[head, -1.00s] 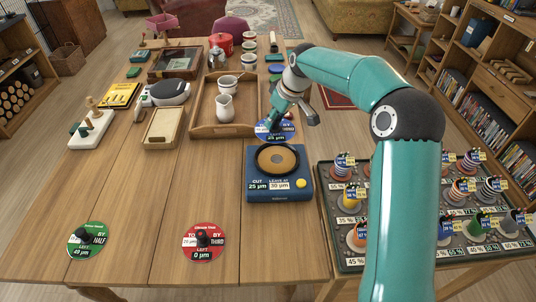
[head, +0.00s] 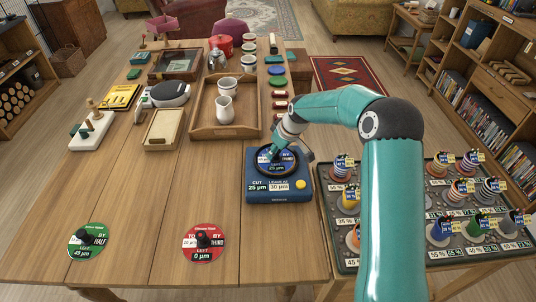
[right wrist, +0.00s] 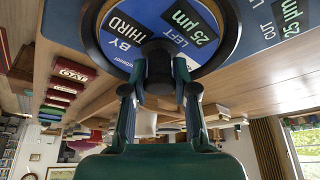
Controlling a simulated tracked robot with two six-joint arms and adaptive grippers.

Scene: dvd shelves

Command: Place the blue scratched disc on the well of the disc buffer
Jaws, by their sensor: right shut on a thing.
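The blue disc (head: 284,164), with a label reading 25 µm, is at the well of the blue disc buffer (head: 258,194). In the right wrist view the disc (right wrist: 125,22) lies within the well's dark ring (right wrist: 92,42). I cannot tell whether it sits fully flat. My right gripper (head: 275,153) is over the disc and shut on its dark knob (right wrist: 157,52), which the fingers partly hide. The well's tan middle is covered. The buffer's front shows 25 µm and 30 µm beside a yellow button (head: 300,184). My left gripper is not in view.
A green disc (head: 88,253) and a red disc (head: 203,254) lie at the table's front left. A dark rack of disc stacks (head: 340,262) stands to the right. The table's front middle is clear.

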